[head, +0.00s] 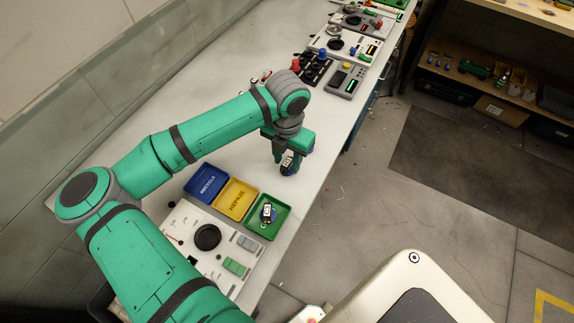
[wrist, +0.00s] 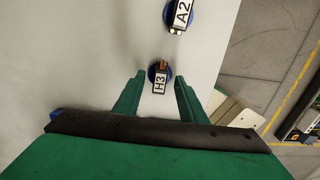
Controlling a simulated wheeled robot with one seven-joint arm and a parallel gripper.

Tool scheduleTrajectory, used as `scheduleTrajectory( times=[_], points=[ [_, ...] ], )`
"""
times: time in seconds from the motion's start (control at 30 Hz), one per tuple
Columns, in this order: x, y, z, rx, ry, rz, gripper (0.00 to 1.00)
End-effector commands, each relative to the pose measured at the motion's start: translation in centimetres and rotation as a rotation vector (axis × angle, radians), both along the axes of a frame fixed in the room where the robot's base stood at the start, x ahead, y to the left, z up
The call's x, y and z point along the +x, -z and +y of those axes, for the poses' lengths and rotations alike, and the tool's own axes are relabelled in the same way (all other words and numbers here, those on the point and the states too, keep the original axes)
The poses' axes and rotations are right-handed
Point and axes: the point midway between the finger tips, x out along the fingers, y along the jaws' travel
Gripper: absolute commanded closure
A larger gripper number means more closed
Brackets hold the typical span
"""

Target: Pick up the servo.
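In the wrist view my gripper (wrist: 157,88) is open, its two green fingers apart with nothing held. A small servo labelled H3 (wrist: 160,80) on a round blue base lies between and slightly ahead of the fingertips, apart from both. A second servo labelled A2 (wrist: 180,17) on a blue base lies farther ahead, at the top edge. In the head view my gripper (head: 285,158) points down over the bench, with a labelled servo (head: 288,163) right by it; I cannot read its label. Another servo (head: 267,213) stands in the green tray (head: 279,228).
A blue tray (head: 206,182) marked RECYCLE and a yellow tray (head: 236,199) marked REPAIR adjoin the green one. A white panel (head: 190,220) with a black dial lies below them. Several control boxes (head: 346,80) line the far bench. The bench between is mostly clear; its right edge is near my gripper.

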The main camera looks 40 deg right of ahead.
Motion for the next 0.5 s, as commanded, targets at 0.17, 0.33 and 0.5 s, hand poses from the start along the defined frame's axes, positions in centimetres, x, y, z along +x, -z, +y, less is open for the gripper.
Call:
scheduleTrajectory(
  times=[0.17, 0.33, 0.5],
  points=[
    [0.08, 1.37, 0.07, -0.001, -0.001, 0.0, 0.62],
    [0.09, 1.45, 0.07, -0.001, -0.001, -0.001, 0.62],
    [0.09, 1.44, 0.05, -0.001, -0.001, -0.001, 0.89]
  ],
)
